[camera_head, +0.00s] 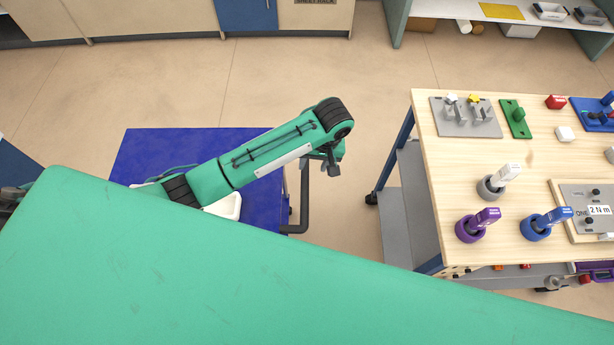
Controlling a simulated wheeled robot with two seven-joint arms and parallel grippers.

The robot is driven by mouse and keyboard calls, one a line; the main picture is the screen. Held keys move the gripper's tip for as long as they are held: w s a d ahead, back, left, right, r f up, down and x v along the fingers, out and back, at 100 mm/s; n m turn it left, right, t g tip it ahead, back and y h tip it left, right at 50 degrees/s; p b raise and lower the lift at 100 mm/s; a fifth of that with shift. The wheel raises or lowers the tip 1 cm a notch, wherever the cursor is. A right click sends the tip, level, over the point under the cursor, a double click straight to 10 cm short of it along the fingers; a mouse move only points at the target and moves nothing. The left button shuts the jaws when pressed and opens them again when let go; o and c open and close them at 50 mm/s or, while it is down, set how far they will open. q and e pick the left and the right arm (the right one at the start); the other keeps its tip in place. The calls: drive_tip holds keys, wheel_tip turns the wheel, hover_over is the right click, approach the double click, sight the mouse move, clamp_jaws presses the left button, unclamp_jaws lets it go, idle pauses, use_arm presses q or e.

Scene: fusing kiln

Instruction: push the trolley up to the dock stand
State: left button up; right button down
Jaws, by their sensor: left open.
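The trolley, as far as I can tell, is the low unit with a blue top (140,150) left of centre. A dark tubular handle (304,205) stands out from its right side. My left arm reaches across the blue top. My left gripper (332,165) is open, just right of the handle's far end. I cannot tell whether it touches the handle, and the jaws are small and partly hidden. I cannot identify the dock stand for certain; a dark blue piece (14,172) shows at the left edge. My right gripper is out of view.
A wooden-topped bench (440,160) with tools and blocks stands at the right, with a black caster (372,198) at its left side. Bare floor (380,90) lies behind and between the two. Cabinets (170,18) and a shelf unit (470,12) line the back.

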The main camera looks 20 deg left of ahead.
use_arm(q)
hover_over(306, 183)
drive_tip(key=d, duration=0.1)
wheel_tip(306, 183, down, 4)
drive_tip(key=f, duration=0.5)
drive_tip(key=shift+w+a+f+p, duration=0.1)
drive_tip(key=shift+a+f+p, duration=0.25)
drive_tip(key=shift+a+p, duration=0.05)
drive_tip(key=shift+f, duration=0.35)
drive_tip(key=shift+a+f, duration=0.1)
drive_tip(key=shift+f, duration=0.2)
drive_tip(key=c, duration=0.9)
clamp_jaws()
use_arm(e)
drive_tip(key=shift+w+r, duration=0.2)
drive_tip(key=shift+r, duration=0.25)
